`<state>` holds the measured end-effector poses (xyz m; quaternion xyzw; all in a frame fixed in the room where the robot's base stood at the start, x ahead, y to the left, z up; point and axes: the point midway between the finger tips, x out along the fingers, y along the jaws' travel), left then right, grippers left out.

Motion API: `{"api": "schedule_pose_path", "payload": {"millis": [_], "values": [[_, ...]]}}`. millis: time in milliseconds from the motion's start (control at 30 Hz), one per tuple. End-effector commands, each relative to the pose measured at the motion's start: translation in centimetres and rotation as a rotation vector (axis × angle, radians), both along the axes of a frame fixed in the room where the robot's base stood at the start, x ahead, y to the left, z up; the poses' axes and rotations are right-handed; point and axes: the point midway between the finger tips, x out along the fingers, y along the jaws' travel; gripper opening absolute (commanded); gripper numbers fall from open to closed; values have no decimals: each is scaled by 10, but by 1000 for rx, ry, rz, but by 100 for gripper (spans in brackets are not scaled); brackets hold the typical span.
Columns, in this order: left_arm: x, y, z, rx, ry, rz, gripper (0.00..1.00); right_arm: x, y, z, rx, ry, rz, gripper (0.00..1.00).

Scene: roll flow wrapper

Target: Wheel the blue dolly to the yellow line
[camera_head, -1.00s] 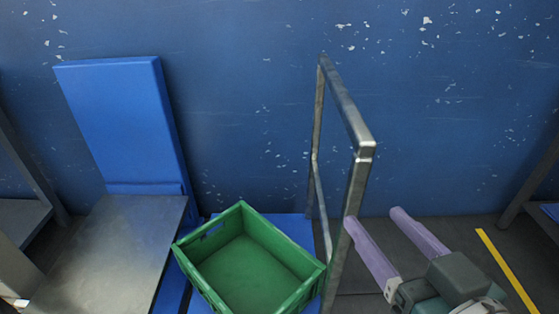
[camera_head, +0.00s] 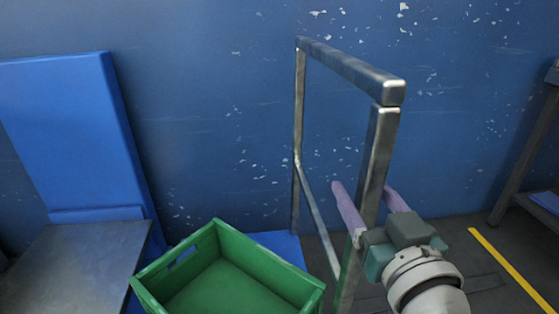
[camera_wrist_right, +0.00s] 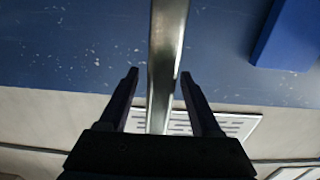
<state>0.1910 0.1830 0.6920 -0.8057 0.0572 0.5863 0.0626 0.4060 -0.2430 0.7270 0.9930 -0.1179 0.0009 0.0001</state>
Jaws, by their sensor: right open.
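The blue dolly (camera_head: 283,244) stands on the floor with a green crate (camera_head: 239,288) on its deck. Its upright metal handle frame (camera_head: 350,67) rises at the deck's right end. My right gripper (camera_head: 362,188) is open, with its purple fingers on either side of the frame's near post. The right wrist view shows the post (camera_wrist_right: 166,70) between the two open fingers (camera_wrist_right: 159,77), with gaps on both sides. The yellow line (camera_head: 513,267) is on the floor to the right of the gripper. My left gripper is not in view.
A metal-topped table (camera_head: 80,265) and a tall blue panel (camera_head: 70,135) stand to the left. A metal-legged rack (camera_head: 524,157) is at the far right. A scuffed blue wall is behind. Dark floor lies between the dolly and the line.

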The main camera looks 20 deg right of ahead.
Motion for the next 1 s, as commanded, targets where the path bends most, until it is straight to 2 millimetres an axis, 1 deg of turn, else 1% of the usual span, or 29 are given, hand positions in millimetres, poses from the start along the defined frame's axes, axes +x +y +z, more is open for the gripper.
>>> {"api": "schedule_pose_path", "payload": {"millis": [33,133,233,467,1000], "values": [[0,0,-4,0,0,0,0,7,-2,-1,0,-2,-1,65],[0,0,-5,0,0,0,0,14,-4,-1,0,0,-1,65],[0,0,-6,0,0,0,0,18,-5,-1,-1,1,0,65],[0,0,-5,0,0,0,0,18,-4,0,-1,2,0,64],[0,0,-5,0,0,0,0,17,-4,0,0,1,0,3]]}}
